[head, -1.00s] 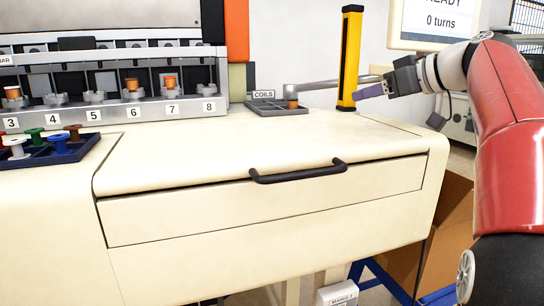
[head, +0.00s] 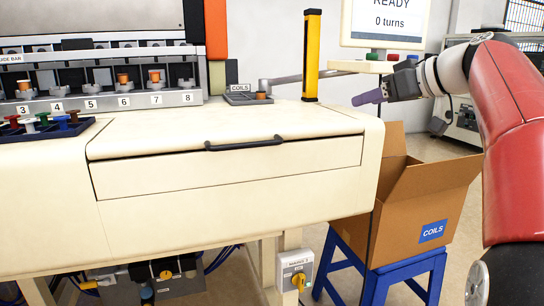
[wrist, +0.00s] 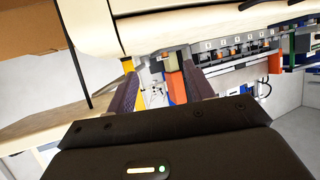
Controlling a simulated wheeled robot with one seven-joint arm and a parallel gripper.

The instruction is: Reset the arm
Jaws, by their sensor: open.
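My gripper (head: 370,97) is at the right in the head view, held in the air to the right of the yellow post and above the open cardboard box. Its purple-grey fingers point left toward the machine. In the wrist view, the two fingers (wrist: 157,92) stand apart with nothing between them; the machine shows beyond. My red arm reaches up along the right edge of the head view.
A cream cabinet (head: 235,180) with a black handle stands in front. A yellow post (head: 312,55) and a grey coils tray (head: 248,95) are on its top. An open cardboard box (head: 425,195) sits on a blue stand (head: 375,280). A spool tray (head: 45,130) is at left.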

